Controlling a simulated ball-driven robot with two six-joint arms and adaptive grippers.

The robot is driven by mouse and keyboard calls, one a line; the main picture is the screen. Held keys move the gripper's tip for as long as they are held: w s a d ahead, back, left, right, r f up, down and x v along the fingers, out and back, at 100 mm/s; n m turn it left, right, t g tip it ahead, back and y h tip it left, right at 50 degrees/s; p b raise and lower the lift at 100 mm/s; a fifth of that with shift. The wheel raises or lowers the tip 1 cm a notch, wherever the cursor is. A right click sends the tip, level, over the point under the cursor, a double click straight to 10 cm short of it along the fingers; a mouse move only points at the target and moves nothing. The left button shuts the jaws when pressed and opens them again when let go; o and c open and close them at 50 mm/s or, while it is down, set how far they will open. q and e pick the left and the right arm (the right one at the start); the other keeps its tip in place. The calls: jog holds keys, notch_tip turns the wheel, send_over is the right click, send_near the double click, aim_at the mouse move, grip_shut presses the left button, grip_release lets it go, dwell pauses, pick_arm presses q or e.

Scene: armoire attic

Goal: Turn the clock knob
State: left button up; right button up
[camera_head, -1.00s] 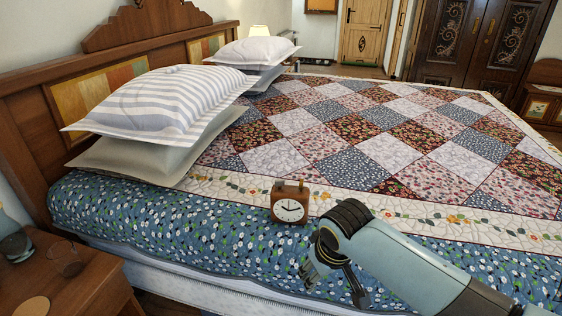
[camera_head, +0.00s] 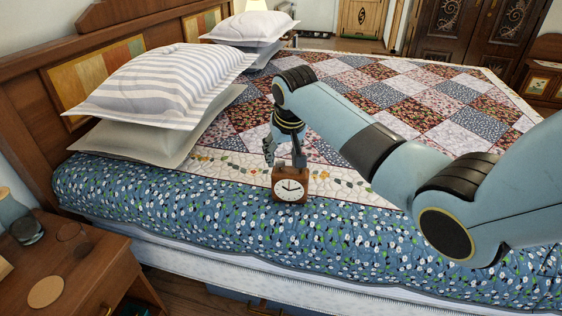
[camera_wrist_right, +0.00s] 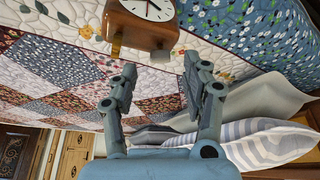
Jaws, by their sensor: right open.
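A small brown wooden clock (camera_head: 290,198) with a round white face stands upright near the front edge of the bed. It appears inverted at the top of the right wrist view (camera_wrist_right: 140,32). A small brass-coloured part (camera_wrist_right: 116,49) sticks out from the clock's top there; I cannot tell for sure that it is the knob. My right gripper (camera_head: 284,159) hangs just above and behind the clock, open and empty. Its spread fingers also show in the wrist view (camera_wrist_right: 157,66), close to the clock's top; whether they touch it is unclear. My left gripper is out of view.
The clock stands on a bed with a patchwork quilt (camera_head: 210,220). A striped pillow (camera_head: 160,85) lies at the left against the headboard (camera_head: 40,90). A wooden nightstand (camera_head: 85,275) with a glass stands at the front left. The quilt left of the clock is clear.

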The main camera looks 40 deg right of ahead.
aim_at(280, 162)
jog(key=shift+x, duration=1.65)
jog(key=shift+c, duration=0.3)
grip_shut()
